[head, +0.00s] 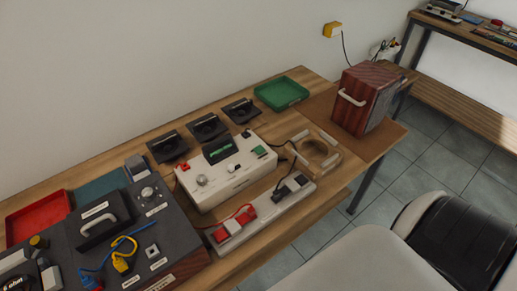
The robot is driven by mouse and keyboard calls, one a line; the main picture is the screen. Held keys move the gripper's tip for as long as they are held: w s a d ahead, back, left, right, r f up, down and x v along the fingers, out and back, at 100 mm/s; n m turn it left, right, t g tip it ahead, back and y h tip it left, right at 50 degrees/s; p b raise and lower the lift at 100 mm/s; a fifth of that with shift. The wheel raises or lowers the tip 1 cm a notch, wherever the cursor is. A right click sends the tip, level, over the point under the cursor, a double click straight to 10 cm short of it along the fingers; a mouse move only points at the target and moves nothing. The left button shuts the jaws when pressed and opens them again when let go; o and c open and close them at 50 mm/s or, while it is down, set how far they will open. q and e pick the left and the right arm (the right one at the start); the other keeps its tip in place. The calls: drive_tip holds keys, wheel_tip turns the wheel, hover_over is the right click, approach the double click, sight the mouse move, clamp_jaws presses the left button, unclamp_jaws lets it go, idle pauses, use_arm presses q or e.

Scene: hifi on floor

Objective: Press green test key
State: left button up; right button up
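A white test box (228,180) stands on the wooden bench in the head view. A small green key (259,152) sits on its top, toward the right rear. A dark display with green characters (219,148) stands at the box's back edge. A round knob (202,181) and a red part (184,167) are on the left of the top. Nothing covers the green key. Neither of my grippers shows in this view.
A grey strip with red and black connectors (262,214) lies in front of the box. A dark panel (133,224) with cables stands left, a wooden ring fixture (318,152) right. Black holders (205,127) and a green tray (281,94) lie behind. A wooden speaker box (364,101) stands far right.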

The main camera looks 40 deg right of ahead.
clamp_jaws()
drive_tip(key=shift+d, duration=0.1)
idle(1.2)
